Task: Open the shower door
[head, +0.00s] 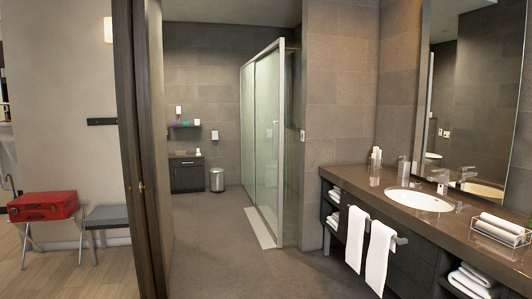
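The shower door (267,140) is a glass panel in a pale metal frame, in the middle of the head view beyond the doorway. A small vertical handle (275,130) shows on the glass. The door looks shut, with its panels in line along the enclosure's side. A pale sill strip (259,228) lies on the floor along its base. Neither of my grippers is in view.
A dark wooden door and frame (140,150) stand at the left of the opening. The vanity counter (380,188) with a sink and hanging white towels (380,255) is at right. A bin (216,180) and dark cabinet (186,175) stand at the back. The tiled floor between is clear.

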